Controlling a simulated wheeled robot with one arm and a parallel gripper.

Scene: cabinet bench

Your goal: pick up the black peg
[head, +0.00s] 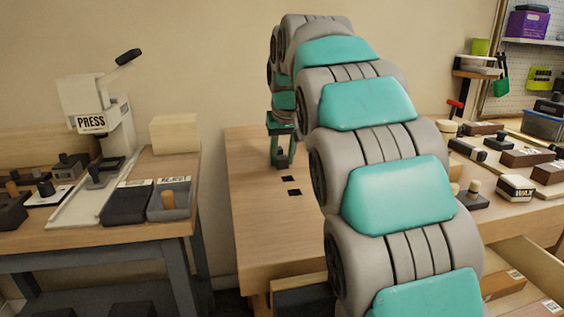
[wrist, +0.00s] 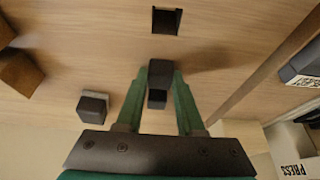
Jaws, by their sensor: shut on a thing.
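My gripper (wrist: 160,82) has its two green fingers closed on the black peg (wrist: 158,98), a small dark block, in the wrist view. The fingers hide part of the peg's sides. In the head view my gripper (head: 282,150) points down over the middle wooden table, with the dark peg (head: 282,161) between its fingertips. I cannot tell whether the peg touches the tabletop.
A dark block (wrist: 92,106) and brown blocks (wrist: 20,72) sit left of my gripper in the wrist view. A press (head: 97,115) and bins (head: 170,200) stand on the left bench. Clutter covers the right side.

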